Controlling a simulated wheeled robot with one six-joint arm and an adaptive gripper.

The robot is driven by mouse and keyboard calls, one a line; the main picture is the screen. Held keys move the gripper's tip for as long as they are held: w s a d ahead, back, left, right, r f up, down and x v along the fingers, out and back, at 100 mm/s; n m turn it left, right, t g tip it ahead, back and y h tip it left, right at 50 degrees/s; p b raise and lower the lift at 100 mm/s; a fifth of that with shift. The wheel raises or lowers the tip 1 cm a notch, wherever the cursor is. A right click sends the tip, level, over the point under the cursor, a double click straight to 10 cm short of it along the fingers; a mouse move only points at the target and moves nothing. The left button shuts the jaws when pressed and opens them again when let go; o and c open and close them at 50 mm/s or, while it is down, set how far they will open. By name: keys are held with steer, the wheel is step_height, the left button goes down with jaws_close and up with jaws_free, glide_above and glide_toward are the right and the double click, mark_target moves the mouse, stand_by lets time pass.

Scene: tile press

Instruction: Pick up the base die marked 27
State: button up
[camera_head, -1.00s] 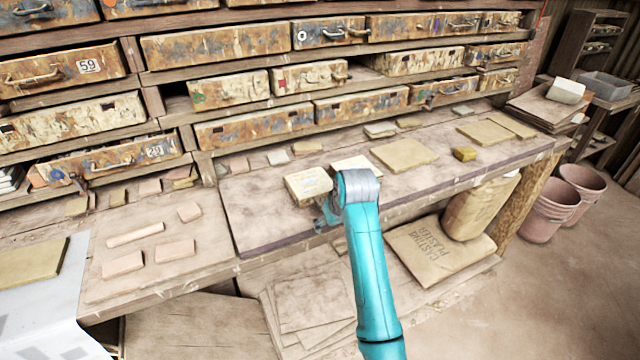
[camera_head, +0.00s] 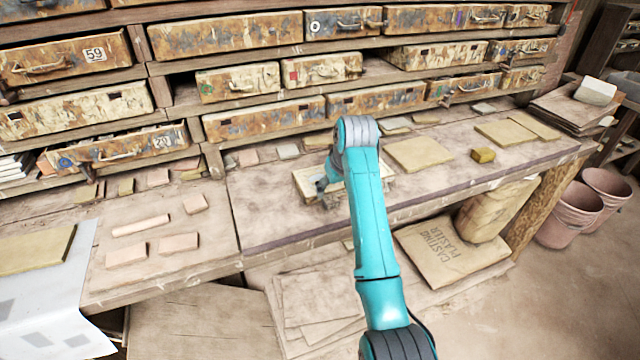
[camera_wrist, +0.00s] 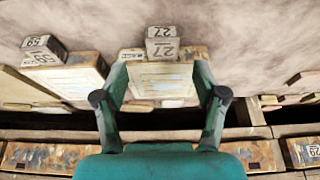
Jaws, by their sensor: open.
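The base die marked 27 (camera_wrist: 162,46) is a pale worn block with a raised numbered end, at the upper middle of the wrist view. In the head view the block (camera_head: 306,184) partly hidden by my arm appears to be this die on the bench. My gripper (camera_wrist: 162,78) is open, with one finger on either side of the die's body in the wrist view. I cannot tell whether the fingers touch it. In the head view my gripper (camera_head: 324,187) is at the block, mostly hidden. A similar die marked 59 (camera_wrist: 62,72) lies to the left in the wrist view.
The bench top (camera_head: 265,215) is bare in front and left of the block. Pink bars (camera_head: 140,226) lie farther left. Flat tan slabs (camera_head: 420,154) and a small yellow block (camera_head: 483,155) lie to the right. Drawers (camera_head: 262,121) rise behind the bench.

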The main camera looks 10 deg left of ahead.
mark_target(330, 198)
steer(key=x, duration=0.5)
steer(key=shift+s+f, duration=0.1)
steer(key=shift+s, duration=0.15)
jaws_close()
